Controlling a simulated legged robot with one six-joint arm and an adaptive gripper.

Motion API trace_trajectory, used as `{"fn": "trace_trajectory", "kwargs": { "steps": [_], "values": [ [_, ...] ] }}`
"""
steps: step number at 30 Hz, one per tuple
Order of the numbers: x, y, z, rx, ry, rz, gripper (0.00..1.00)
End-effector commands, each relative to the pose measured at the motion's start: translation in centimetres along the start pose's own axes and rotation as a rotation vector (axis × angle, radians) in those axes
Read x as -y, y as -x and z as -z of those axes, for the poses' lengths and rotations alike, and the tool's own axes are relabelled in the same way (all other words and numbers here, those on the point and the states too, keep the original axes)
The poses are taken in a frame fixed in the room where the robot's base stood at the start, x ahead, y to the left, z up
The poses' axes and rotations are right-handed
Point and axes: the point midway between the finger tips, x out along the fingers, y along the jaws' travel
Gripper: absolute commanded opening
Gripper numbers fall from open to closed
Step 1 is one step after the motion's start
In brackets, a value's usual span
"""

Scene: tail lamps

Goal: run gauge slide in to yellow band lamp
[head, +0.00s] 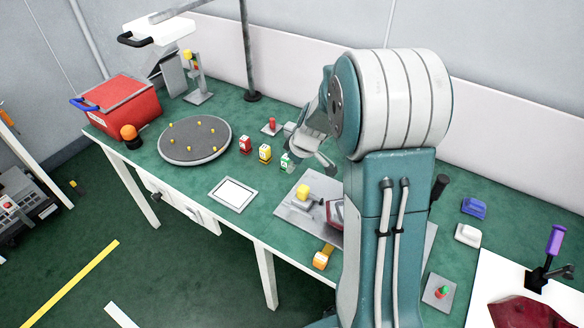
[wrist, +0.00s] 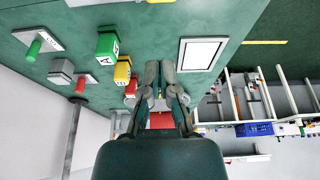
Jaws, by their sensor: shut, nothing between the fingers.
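My gripper (wrist: 159,76) is shut and empty in the wrist view, above the bench. It is apart from the green (wrist: 107,48), yellow (wrist: 122,70) and red (wrist: 131,88) lettered blocks on its left. The metal plate does not show clearly in the wrist view.
A grey round turntable (head: 195,141) with several yellow pegs, a red crate (head: 122,103) and a white framed panel (head: 233,194) lie to the left. An orange-tipped tool (head: 322,258) lies at the front edge. Blue (head: 473,208) and white (head: 467,235) blocks are right of my arm.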

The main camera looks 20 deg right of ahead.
Motion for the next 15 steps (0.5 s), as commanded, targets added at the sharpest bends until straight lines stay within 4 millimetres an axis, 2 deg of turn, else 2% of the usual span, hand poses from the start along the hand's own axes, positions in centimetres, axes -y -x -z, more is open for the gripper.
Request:
{"fn": "trace_trajectory", "kwargs": {
  "steps": [3,12,15],
  "values": [
    [0.3,-2.4,0.1,0.004,0.000,0.003,0.00],
    [0.2,-7.3,0.0,0.003,-0.002,0.002,0.00],
    [0.1,-6.3,-1.6,-0.001,-0.005,-0.003,0.00]
  ]
}}
